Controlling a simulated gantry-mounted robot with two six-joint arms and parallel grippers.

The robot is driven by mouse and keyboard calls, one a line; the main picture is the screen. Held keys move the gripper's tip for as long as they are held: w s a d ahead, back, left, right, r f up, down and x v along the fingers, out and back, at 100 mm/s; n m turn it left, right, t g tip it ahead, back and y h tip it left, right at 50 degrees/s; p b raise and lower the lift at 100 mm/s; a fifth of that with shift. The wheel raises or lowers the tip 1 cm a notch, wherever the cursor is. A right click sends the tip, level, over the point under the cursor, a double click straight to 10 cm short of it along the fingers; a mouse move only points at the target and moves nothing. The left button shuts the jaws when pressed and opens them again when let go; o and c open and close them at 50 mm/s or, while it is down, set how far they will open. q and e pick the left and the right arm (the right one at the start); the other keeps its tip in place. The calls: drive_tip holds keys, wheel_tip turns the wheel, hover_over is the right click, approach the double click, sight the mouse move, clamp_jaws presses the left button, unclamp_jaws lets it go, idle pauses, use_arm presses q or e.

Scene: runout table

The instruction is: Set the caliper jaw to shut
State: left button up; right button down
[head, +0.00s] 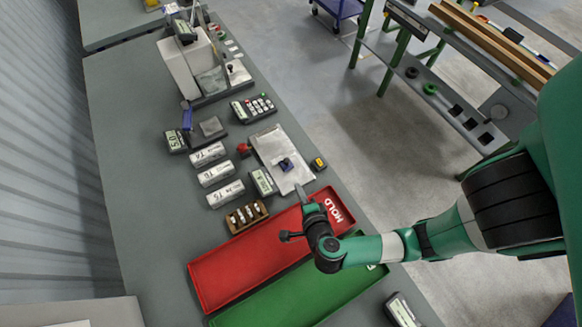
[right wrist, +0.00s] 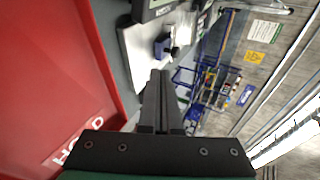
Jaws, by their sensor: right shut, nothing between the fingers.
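A pale flat plate (head: 270,146) with a small dark-blue block (head: 287,164) on it lies on the grey table. A small display unit (head: 263,181) stands beside its left edge. This looks like the caliper, but the jaw itself is too small to make out. In the right wrist view the plate (right wrist: 137,55) and the blue block (right wrist: 163,46) show beyond my fingertips. My right gripper (head: 301,190) is shut and empty, just off the plate's near end and above the red tray's far edge. It also shows in the right wrist view (right wrist: 160,74). My left gripper is not in view.
A red HOLD tray (head: 215,279) and a green tray (head: 255,318) lie in front. Several labelled grey blocks (head: 217,173), a wooden rack (head: 246,216), a red knob (head: 243,150), a yellow-black box (head: 318,163) and a keypad (head: 254,107) stand around the plate. The table's left side is clear.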

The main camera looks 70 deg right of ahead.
sight(288, 165)
drive_tip(key=x, duration=0.2)
drive_tip(key=r+b+x, duration=0.1)
drive_tip(key=x, duration=0.4)
drive_tip(key=shift+w+d, duration=0.45)
drive_tip(key=shift+d, duration=0.05)
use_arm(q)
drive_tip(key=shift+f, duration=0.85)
use_arm(e)
drive_tip(key=shift+w+d, duration=0.3)
drive_tip(key=shift+d, duration=0.1)
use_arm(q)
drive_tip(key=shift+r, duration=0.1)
